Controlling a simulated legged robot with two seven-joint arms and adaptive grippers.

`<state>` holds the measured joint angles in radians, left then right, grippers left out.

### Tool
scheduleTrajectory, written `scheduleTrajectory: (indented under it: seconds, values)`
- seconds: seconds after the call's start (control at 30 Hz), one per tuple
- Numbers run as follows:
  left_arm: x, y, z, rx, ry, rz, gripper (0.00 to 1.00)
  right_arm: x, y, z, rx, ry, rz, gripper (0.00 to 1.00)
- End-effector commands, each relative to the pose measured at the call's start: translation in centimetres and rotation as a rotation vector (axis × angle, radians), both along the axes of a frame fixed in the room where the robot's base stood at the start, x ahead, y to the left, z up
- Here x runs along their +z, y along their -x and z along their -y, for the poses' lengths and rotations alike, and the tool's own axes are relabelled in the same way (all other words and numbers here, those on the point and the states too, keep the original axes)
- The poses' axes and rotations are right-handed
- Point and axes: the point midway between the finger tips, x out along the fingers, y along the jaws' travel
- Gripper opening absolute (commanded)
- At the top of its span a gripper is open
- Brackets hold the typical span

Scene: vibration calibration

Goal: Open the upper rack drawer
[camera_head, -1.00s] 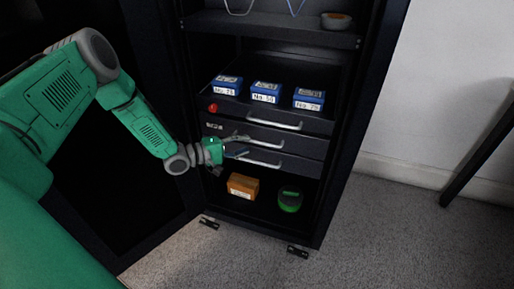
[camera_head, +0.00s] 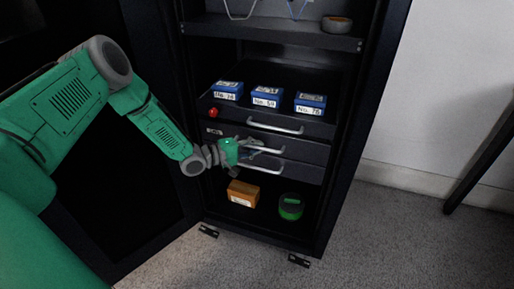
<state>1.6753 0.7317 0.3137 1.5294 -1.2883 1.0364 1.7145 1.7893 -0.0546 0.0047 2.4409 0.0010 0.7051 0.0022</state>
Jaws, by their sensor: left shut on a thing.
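The rack drawers are dark fronts with silver bar handles, stacked in the black cabinet. The top front (camera_head: 314,130) has a handle (camera_head: 275,127) that is clear of my gripper. The drawer front below it (camera_head: 312,151) has a handle (camera_head: 272,150), and my left gripper (camera_head: 250,150) is shut on this handle near its left end. The lowest front (camera_head: 305,172) has a handle (camera_head: 262,168) just below the gripper. The fingers hide part of the middle handle. No drawer looks clearly pulled out. My right gripper is not in view.
Blue boxes (camera_head: 267,97) stand above the top front, beside a red knob (camera_head: 213,112). An orange box (camera_head: 243,194) and a green round container (camera_head: 291,206) sit on the cabinet floor. The cabinet door (camera_head: 130,190) stands open at left. Carpet (camera_head: 390,240) is clear at right.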

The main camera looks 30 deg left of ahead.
Motion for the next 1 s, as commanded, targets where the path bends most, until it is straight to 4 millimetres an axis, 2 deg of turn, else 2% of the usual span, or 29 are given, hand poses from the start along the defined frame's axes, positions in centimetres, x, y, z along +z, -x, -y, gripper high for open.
scheduleTrajectory:
  seconds: [0.17, 0.37, 0.7, 1.0]
  values:
    - [-0.2, 1.2, 0.2, -0.001, -0.001, -0.009, 0.0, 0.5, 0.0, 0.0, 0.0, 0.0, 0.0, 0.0]
    - [-0.1, 4.5, 1.0, -0.001, 0.0, -0.016, 0.0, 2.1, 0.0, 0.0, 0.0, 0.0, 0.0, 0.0]
    - [-0.2, 13.4, 3.1, -0.001, -0.001, -0.018, 0.0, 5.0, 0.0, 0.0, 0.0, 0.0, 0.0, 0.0]
    - [-0.4, 21.3, 4.9, -0.001, -0.001, -0.018, 0.0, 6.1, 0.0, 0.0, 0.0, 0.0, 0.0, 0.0]
